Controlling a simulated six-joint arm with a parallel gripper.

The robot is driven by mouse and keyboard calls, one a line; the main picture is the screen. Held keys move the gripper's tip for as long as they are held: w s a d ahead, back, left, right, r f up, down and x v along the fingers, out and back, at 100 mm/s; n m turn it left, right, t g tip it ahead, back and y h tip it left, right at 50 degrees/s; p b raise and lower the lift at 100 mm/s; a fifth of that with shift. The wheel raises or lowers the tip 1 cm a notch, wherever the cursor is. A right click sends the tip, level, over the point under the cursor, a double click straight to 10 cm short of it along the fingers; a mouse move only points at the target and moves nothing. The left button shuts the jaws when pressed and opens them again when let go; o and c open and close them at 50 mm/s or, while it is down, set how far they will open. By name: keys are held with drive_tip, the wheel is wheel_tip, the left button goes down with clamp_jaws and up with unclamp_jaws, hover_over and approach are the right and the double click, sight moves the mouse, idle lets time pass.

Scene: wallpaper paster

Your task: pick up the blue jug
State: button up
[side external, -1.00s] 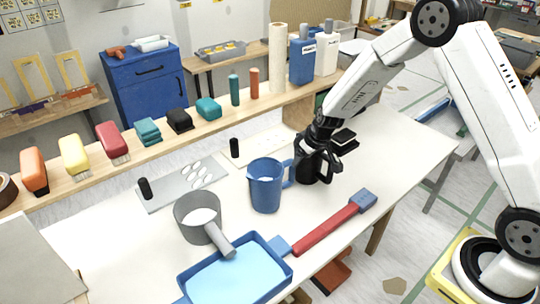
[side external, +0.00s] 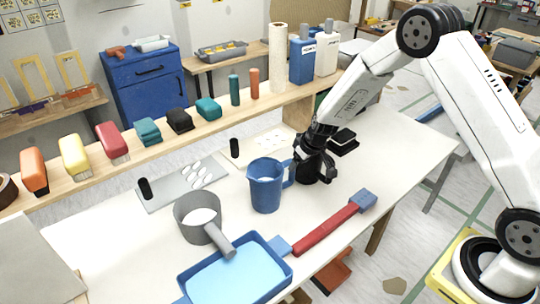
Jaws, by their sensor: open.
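The blue jug (side external: 265,188) stands upright on the white table in the middle of the side view. Its handle is on its right side, facing my gripper. My gripper (side external: 297,172) is open, with its dark fingers at the jug's handle. I cannot tell whether the fingers touch the handle or surround it.
A grey pot with a handle (side external: 197,216) stands left of the jug. A blue tray (side external: 236,278) and a red-handled tool (side external: 325,229) lie in front. A grey plate with white ovals (side external: 165,190) lies behind left. A shelf of brushes and blocks (side external: 180,138) runs along the back.

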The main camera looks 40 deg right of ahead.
sight(292, 180)
drive_tip(key=shift+x, duration=2.45)
drive_tip(key=shift+w+a+r, duration=0.1)
drive_tip(key=shift+w, duration=0.1)
clamp_jaws()
